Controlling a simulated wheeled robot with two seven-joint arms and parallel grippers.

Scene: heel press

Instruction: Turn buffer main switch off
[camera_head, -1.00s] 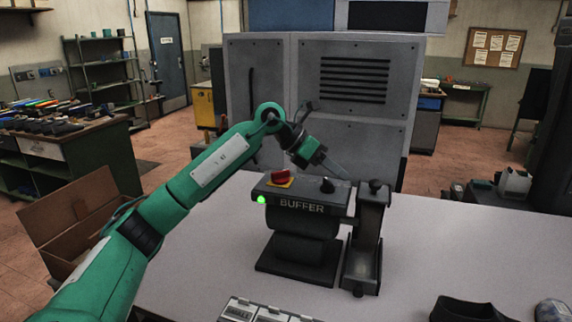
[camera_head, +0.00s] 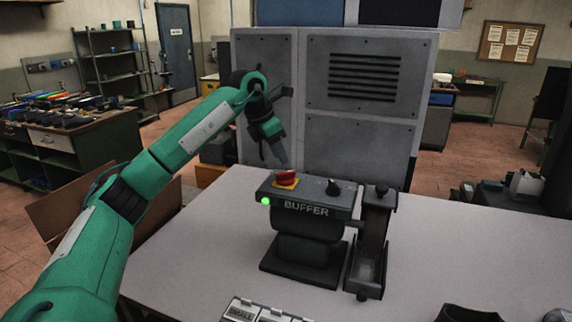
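The buffer (camera_head: 306,210) is a dark machine on the table, with a label reading BUFFER on its front. Its red main switch (camera_head: 286,177) sits on a yellow plate on the top left of the panel. A green light (camera_head: 266,201) glows at the panel's left front corner. A black knob (camera_head: 333,187) stands to the right of the switch. My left gripper (camera_head: 284,160) points down just above and behind the red switch. Its fingers are small and partly hidden, so their opening and any contact are unclear. My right gripper is not in view.
A large grey cabinet (camera_head: 360,130) stands behind the table. Labelled bins (camera_head: 262,312) and a dark shoe (camera_head: 468,313) lie at the front edge.

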